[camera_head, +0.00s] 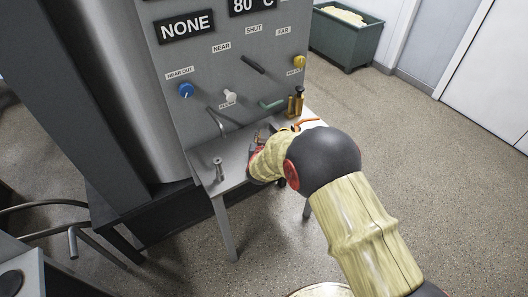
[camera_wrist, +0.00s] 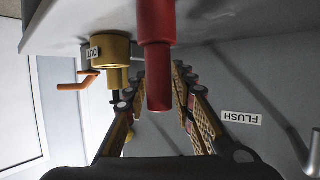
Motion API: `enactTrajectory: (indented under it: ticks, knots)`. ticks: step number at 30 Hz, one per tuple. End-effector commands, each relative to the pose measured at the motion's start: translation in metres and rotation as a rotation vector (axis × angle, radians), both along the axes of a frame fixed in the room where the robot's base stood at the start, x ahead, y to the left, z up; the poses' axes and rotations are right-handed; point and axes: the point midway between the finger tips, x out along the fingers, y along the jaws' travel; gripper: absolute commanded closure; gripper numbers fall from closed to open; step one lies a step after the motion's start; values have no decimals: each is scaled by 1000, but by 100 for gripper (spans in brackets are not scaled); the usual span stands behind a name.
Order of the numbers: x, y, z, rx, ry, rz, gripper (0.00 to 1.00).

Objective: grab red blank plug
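The red blank plug (camera_wrist: 156,55) shows in the wrist view, which is upside down. It has a wide part against the grey shelf and a narrower end pointing away from it. My gripper (camera_wrist: 162,78) has its two fingers apart, one on each side of the plug's narrower end. A gap shows on both sides, so I see no clear contact.
The shelf (camera_head: 211,184) juts from a grey panel (camera_head: 225,75) with knobs and handles. A grey metal plug (camera_head: 218,168) stands at the shelf's left. A green bin (camera_head: 344,42) is behind.

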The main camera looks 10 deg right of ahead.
Motion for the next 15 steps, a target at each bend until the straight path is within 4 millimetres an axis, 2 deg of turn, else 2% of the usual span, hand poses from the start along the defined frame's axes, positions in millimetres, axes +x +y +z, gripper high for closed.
enactTrajectory:
  ticks: [12, 15]
  knots:
    - [0, 0, 0, 0, 0, 0, 100]
    - [0, 0, 0, 0, 0, 0, 100]
